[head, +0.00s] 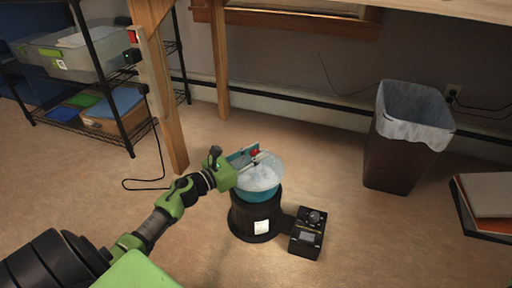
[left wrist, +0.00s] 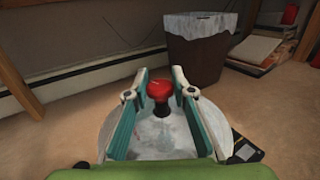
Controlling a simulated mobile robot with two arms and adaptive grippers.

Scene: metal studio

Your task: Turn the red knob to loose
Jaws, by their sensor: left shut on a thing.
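The red knob (head: 255,152) sits on top of a rounded, pale translucent dome (head: 262,176) with a teal lower band. The dome stands on a black cylindrical base (head: 243,217) with a white label, on the floor. My left gripper (head: 251,158) reaches in from the left over the dome and is shut on the knob. In the left wrist view the knob (left wrist: 160,91) is between the two teal-lined fingers, near the tips of the left gripper (left wrist: 161,80). The knob's exact turn cannot be read. My right gripper is not in view.
A black box with a dial (head: 308,232) lies right of the base. A lined waste bin (head: 398,158) stands behind right, with stacked books (head: 490,198) beyond. A wire shelf (head: 105,78) and wooden table leg (head: 172,110) are at left. Carpet in front is clear.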

